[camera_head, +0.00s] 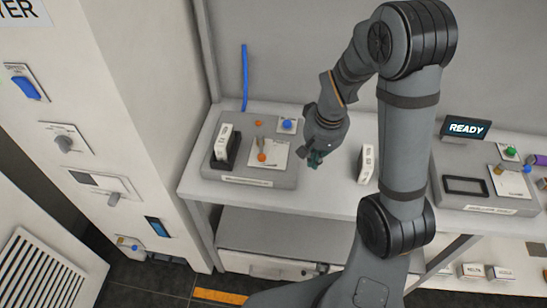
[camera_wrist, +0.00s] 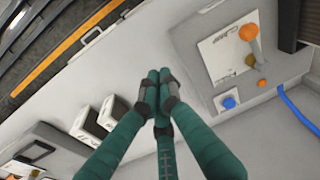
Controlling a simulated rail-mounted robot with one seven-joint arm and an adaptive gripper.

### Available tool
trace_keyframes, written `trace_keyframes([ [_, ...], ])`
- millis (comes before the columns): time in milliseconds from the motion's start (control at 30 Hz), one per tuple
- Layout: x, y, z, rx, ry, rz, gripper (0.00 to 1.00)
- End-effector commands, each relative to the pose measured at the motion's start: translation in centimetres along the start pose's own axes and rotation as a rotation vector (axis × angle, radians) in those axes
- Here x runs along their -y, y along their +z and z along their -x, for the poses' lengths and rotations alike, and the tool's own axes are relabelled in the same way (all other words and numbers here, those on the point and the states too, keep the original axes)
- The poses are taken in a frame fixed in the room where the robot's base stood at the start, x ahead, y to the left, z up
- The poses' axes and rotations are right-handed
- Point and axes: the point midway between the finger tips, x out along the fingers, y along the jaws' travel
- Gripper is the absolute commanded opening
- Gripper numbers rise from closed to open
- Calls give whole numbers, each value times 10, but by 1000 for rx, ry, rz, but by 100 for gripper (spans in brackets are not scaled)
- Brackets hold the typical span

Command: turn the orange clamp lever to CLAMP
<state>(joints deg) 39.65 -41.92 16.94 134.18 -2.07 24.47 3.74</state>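The clamp lever's orange knob (camera_head: 262,157) stands on a white label plate, on the grey fixture box at the left of the bench. In the wrist view the orange knob (camera_wrist: 249,32) is at upper right, on a short pale lever over the plate. The lettering on the plate is too small to read. My gripper (camera_head: 317,158) hangs over the bench just right of the fixture, apart from the lever. In the wrist view its teal fingers (camera_wrist: 159,90) come together at the tips with nothing between them.
A blue button (camera_head: 288,124) and a small orange piece (camera_head: 258,123) sit on the fixture, with a white block in a black holder (camera_head: 220,163) at its left. White boxes (camera_wrist: 97,119) stand on the bench. A READY display (camera_head: 467,128) stands at right.

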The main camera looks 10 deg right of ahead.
Motion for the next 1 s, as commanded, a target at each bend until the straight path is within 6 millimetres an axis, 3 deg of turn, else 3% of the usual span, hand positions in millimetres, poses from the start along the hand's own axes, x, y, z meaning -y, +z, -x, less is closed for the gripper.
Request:
trace_keyframes([
  [33, -9, -29, -27, -31, 1, -67, 0],
  [100, -24, -63, -40, -53, 0, -174, 0],
  [200, -50, -98, -50, -53, -8, -350, 0],
  [333, -83, -128, -50, -18, -45, -613, 0],
  [467, -100, -143, -30, 52, -112, -862, 0],
  [667, -56, -147, 9, 237, -235, -1100, 0],
  [833, -14, -119, 36, 467, -284, -1266, 0],
  [1000, 5, -106, 47, 579, -287, -1355, 0],
])
